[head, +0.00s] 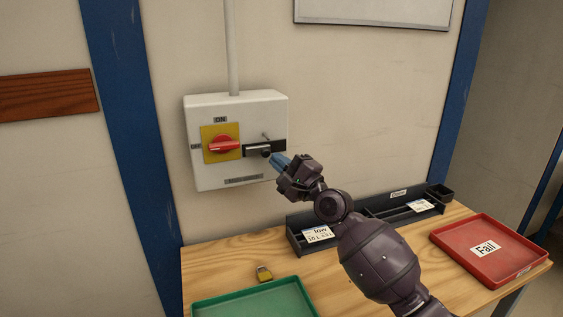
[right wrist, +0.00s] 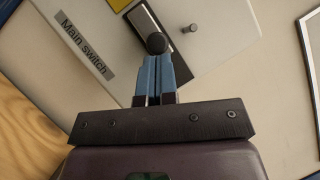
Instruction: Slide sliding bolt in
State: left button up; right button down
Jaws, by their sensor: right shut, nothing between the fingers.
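The sliding bolt (head: 264,150) is a dark bar with a round black knob, set on the white main switch box (head: 205,108) on the wall. The bolt lies just right of the red rotary handle (head: 223,146) on its yellow plate. In the right wrist view the black knob (right wrist: 156,43) is right at my fingertips. My right gripper (head: 274,160) has its blue fingers closed together with nothing between them, and the tips are at or very near the knob; I cannot tell whether they touch. They also show in the right wrist view (right wrist: 154,62). My left gripper is not in view.
A grey conduit (head: 231,50) runs up from the box.

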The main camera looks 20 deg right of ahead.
aim_at(249, 153)
jog(key=a, duration=0.1)
jog(key=a+p, duration=0.2)
jog(key=shift+s+a+r, duration=0.1)
jog(key=shift+a+r, duration=0.15)
jog(key=shift+a, duration=0.1)
jog(key=shift+a+f, duration=0.1)
jog(key=shift+a, duration=0.2)
jog(key=shift+d+f, duration=0.1)
jog(key=shift+f, duration=0.05)
